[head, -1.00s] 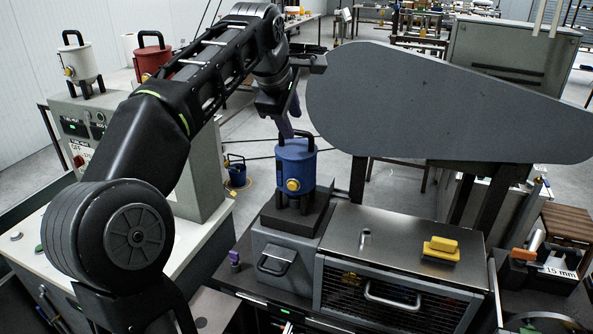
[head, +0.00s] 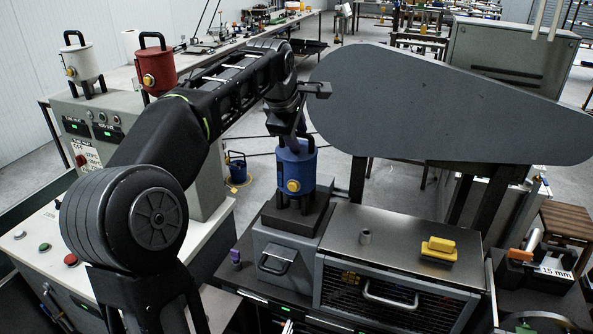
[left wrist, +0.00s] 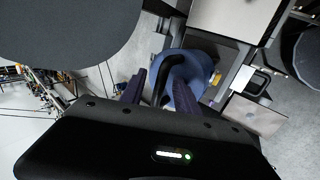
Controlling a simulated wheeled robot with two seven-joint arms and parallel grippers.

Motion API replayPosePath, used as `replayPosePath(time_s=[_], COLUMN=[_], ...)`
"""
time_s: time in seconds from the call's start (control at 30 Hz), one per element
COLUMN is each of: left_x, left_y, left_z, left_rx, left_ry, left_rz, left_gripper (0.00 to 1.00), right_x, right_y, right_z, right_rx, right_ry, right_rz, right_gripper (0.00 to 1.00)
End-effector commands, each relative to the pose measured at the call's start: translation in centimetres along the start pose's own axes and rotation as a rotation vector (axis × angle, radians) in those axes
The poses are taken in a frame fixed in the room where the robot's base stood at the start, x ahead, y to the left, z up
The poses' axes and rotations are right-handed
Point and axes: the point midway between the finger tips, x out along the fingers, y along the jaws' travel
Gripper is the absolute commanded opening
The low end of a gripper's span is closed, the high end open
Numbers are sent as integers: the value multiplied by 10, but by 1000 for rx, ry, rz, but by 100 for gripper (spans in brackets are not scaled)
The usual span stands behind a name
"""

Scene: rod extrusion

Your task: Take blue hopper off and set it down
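The blue hopper (head: 296,167), with a yellow knob and a black handle, stands upright on the dark block (head: 290,221) of the grey machine. My left gripper (head: 298,140) is above it, pointing down at the handle, with its arm reaching in from the left. In the left wrist view the purple fingers (left wrist: 158,92) stand apart, one on each side of the black handle (left wrist: 160,78), with the blue hopper (left wrist: 184,72) beyond. Gaps seem to show between fingers and handle. The fingertips are partly hidden in the head view. My right gripper is not in view.
A large grey rounded panel (head: 440,105) stands close to the right of my left gripper. A red hopper (head: 157,72) and a white hopper (head: 82,65) stand on the left cabinet.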

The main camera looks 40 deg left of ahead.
Motion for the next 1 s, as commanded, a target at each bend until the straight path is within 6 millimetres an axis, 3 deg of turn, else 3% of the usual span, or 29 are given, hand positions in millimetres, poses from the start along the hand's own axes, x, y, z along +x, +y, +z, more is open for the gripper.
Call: replayPosePath(time_s=[0.43, 0.9, 1.0], left_x=[0, 0, 0], left_y=[0, 0, 0], left_z=[0, 0, 0], left_rx=[0, 0, 0], left_ry=[0, 0, 0], left_rz=[0, 0, 0], left_gripper=[38, 0, 0], right_x=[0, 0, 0], right_y=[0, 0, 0], right_z=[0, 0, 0], right_rx=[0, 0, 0], right_ry=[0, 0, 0], right_rz=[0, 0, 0], right_gripper=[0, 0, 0])
